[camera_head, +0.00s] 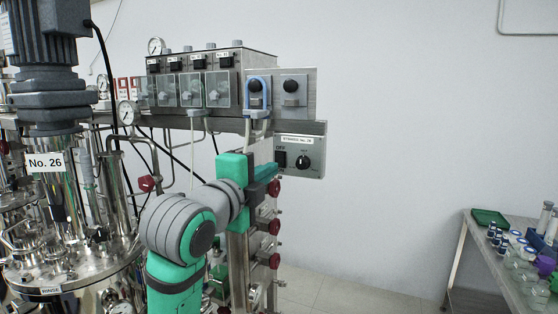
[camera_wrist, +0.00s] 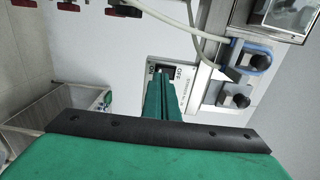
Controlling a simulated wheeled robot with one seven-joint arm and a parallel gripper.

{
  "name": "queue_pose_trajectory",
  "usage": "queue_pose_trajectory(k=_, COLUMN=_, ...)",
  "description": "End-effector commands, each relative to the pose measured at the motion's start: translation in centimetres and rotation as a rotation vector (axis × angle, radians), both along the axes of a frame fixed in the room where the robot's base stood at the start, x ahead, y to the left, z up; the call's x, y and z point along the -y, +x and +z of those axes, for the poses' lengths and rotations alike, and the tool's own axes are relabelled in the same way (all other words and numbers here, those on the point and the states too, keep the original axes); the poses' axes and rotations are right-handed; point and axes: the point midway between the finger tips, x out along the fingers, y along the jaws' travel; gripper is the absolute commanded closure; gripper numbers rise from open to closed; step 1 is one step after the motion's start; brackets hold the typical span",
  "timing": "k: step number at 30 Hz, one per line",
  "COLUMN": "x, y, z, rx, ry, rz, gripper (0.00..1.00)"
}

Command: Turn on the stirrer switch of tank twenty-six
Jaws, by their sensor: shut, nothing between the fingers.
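The stirrer box (camera_head: 316,172), labelled "STIRRER No. 26", hangs on the wall-side frame. It has a black rocker switch (camera_head: 281,160) on its left, with "OFF" above it, and a round black knob (camera_head: 303,162) on its right. My gripper (camera_head: 272,172) is shut and empty, its green fingers just below the switch in the head view. In the wrist view the closed fingers (camera_wrist: 163,82) reach the box face (camera_wrist: 182,88), close to the dark switch (camera_wrist: 167,72) and partly hiding it. I cannot tell whether they touch it, nor its position. The tank's "No. 26" label (camera_head: 45,162) is at left.
A blue-looped padlock-like clip (camera_head: 258,88) and a black knob (camera_head: 291,86) sit on the panel above the box. Red valve handles (camera_head: 273,188) line the pipes by my gripper. A side table (camera_head: 465,240) with labware stands at right. The wall between is clear.

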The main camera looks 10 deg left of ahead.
Motion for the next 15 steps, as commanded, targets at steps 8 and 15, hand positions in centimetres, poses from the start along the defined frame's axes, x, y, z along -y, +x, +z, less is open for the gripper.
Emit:
queue_pose_trajectory(k=8, x=0.06, y=0.15, z=-0.07, rx=0.0, ry=0.0, rz=0.0, gripper=1.0)
queue_pose_trajectory(k=15, x=0.27, y=0.81, z=-0.39, rx=-0.001, ry=0.0, rz=0.0, gripper=1.0)
